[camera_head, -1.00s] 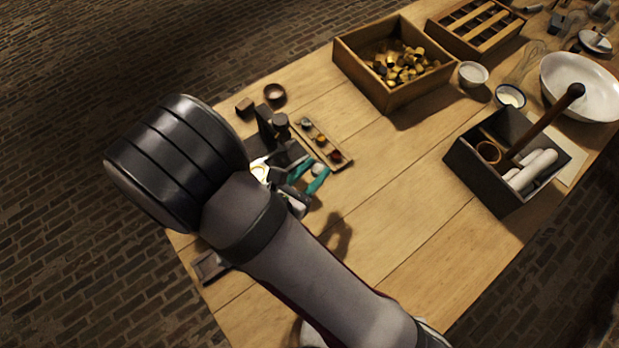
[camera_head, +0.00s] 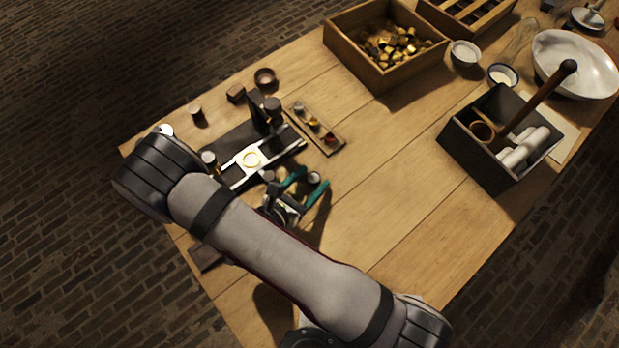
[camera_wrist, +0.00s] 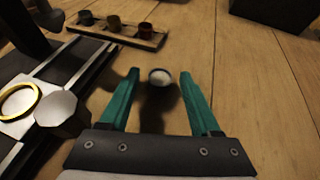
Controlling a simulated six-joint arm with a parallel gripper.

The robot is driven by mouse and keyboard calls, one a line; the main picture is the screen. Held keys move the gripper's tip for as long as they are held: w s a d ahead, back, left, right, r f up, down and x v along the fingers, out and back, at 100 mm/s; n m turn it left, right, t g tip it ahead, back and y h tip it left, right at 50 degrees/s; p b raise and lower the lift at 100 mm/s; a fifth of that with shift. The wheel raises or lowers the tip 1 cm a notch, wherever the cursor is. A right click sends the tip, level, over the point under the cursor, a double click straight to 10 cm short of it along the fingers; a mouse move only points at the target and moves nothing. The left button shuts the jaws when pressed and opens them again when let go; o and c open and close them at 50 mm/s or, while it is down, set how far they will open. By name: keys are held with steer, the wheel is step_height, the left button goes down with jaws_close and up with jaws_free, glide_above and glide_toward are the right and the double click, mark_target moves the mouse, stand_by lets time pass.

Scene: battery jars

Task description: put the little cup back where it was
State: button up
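The little cup (camera_head: 314,178) is small and round, with a dark rim and pale contents. It stands between the teal fingertips of my gripper (camera_head: 315,176). In the wrist view the cup (camera_wrist: 160,78) has a visible gap to each finger, so my gripper (camera_wrist: 159,74) is open around it and not touching. The cup looks upright on bare wood. A narrow wooden tray (camera_head: 322,131) with three small cups lies beyond it; the tray also shows in the wrist view (camera_wrist: 128,38).
A dark device with a pale plate and a gold ring (camera_head: 251,159) stands close left of my gripper. A dark caddy (camera_head: 478,157) and a wooden box (camera_head: 385,80) stand farther off. The table between my gripper and the caddy is clear.

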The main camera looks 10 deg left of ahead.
steer(key=shift+s+a+r, duration=0.15)
steer(key=shift+s+r, duration=0.05)
steer(key=shift+r, duration=0.05)
steer(key=v, duration=1.1)
steer(key=shift+s+a, duration=0.15)
steer(key=shift+s, duration=0.05)
steer(key=shift+w+d+r+m+h, duration=0.15)
steer(key=shift+d+r+m+h, duration=0.15)
steer(key=shift+m, duration=0.1)
steer(key=s+d+r+m+g, duration=0.2)
steer(key=d+r+m+g, duration=0.5)
steer(key=m, duration=0.4)
steer(key=s+d+r+m+g, duration=0.1)
steer(key=d+r+m+g, duration=0.45)
steer(key=d+m, duration=0.45)
steer(key=s+a+r+m+y, duration=0.2)
steer(key=s+r+m+y, duration=0.2)
steer(key=m+y, duration=0.5)
steer(key=m, duration=0.4)
steer(key=shift+a+m+t, duration=0.15)
steer(key=shift+m+t, duration=0.2)
steer(key=shift+m, duration=0.05)
